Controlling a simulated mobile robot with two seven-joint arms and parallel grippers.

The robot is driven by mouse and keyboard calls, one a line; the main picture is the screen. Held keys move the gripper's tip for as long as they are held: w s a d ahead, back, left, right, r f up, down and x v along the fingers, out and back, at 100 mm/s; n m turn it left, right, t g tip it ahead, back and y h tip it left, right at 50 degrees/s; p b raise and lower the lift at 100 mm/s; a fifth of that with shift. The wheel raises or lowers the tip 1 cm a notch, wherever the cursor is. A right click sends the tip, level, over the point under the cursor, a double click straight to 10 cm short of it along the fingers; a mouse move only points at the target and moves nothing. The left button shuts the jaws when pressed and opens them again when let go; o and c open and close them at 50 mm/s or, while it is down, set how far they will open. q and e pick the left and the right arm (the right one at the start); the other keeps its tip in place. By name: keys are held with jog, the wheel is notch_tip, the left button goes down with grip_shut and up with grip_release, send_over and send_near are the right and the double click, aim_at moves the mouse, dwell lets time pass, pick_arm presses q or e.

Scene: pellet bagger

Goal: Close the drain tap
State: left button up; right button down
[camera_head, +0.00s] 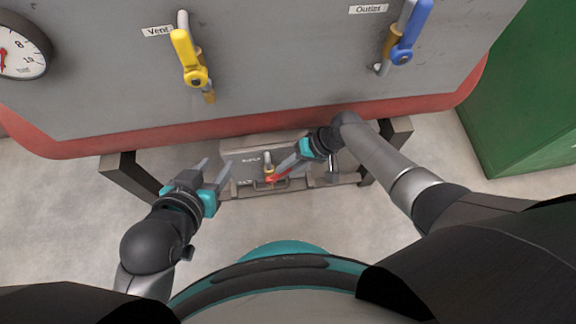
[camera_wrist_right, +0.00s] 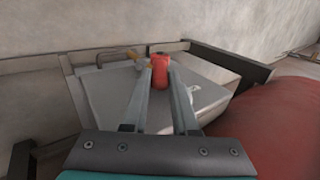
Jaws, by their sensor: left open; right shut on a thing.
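The drain tap has a red lever handle (camera_head: 272,179) and a small brass-coloured body (camera_head: 267,168), low under the tank in the head view. In the right wrist view the rounded red handle end (camera_wrist_right: 160,75) lies between the fingertips, with the brass part (camera_wrist_right: 140,62) just left of it. My right gripper (camera_head: 282,169) reaches in from the right and is shut on the red handle; its fingers partly cover it. My left gripper (camera_head: 216,165) is open and empty, left of the tap and apart from it. The handle's exact angle is hard to tell.
The grey tank (camera_head: 285,60) with a red lower band hangs above. It carries a yellow vent tap (camera_head: 188,58), a blue outlet tap (camera_head: 409,35) and a gauge (camera_head: 22,48). Dark frame legs (camera_head: 130,178) flank the tap. A green cabinet (camera_head: 530,90) stands right.

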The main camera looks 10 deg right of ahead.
jog(key=c, duration=0.7)
grip_release()
pick_arm(q)
jog(key=shift+s, duration=0.1)
pick_arm(e)
jog(key=shift+r, duration=0.1)
jog(key=shift+d+r+p, duration=0.4)
jog(key=shift+r+p, duration=0.1)
pick_arm(q)
jog(key=s+a+f+g+y+p, duration=0.2)
jog(key=s+a+f+g+p, duration=0.1)
jog(key=s+a+g, duration=0.1)
jog(key=shift+s+a+n+g+y, duration=0.3)
jog(key=shift+a+g+y, duration=0.1)
jog(key=shift+a+g, duration=0.45)
pick_arm(e)
jog(key=shift+v, duration=3)
